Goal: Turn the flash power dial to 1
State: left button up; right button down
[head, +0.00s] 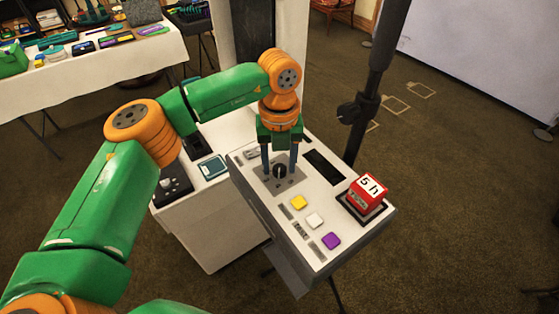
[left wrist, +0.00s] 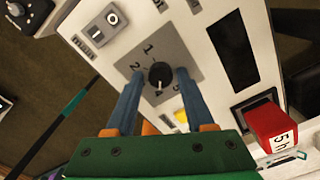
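The flash power dial is a round black knob (head: 280,172) on a grey square plate (head: 268,184) on the white control box. It also shows in the left wrist view (left wrist: 160,76), with printed numbers around it. The 1 (left wrist: 149,49) is above the knob and the 2 is at its upper left. A pale mark shows on the knob's lower part; its exact setting is hard to read. My left gripper (head: 279,170) points down over the plate. Its two blue fingers stand apart on either side of the knob, with gaps visible. My right gripper is out of view.
The box also carries yellow (head: 298,202), white (head: 315,220) and purple (head: 331,241) buttons, a dark slot and a red "5 h" block (head: 367,194). A black stand pole (head: 377,75) rises behind it. A cloth-covered table (head: 100,65) with goods stands at back left.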

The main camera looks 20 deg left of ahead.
pick_arm(q)
grip_shut()
